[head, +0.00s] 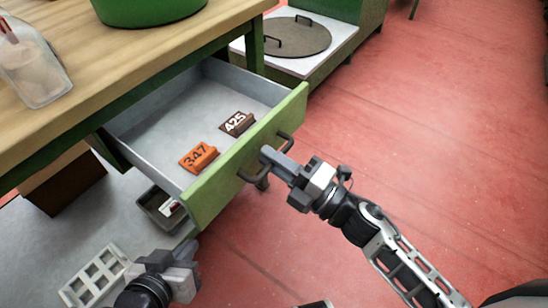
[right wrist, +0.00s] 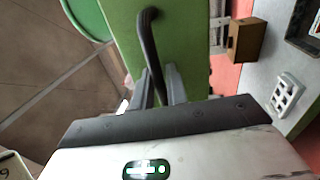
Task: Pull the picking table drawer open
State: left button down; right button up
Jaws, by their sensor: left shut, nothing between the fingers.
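The picking table drawer (head: 150,124) stands pulled well out from under the wooden table top (head: 120,62). Its green front (head: 215,196) carries a dark bar handle (head: 287,141). My right gripper (head: 268,156) is at this handle. In the right wrist view the handle (right wrist: 148,45) runs down between the two fingers (right wrist: 158,85), which look closed on it. An orange block marked 347 (head: 198,157) and a brown block marked 425 (head: 237,123) lie inside the drawer. My left gripper (head: 188,252) is shut and empty, below the drawer's near corner.
A green tub (head: 145,10) and a clear jar (head: 36,75) stand on the table. A grey bin (head: 158,208) and a white rack (head: 95,275) are low at left. A round lid (head: 297,37) lies on a white surface behind. The red floor (head: 420,110) at right is clear.

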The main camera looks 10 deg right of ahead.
dwell(0.3)
jog(key=shift+d, duration=0.1)
jog(key=v, duration=1.5)
jog(key=shift+s+d, duration=0.25)
jog(key=shift+s, duration=0.1)
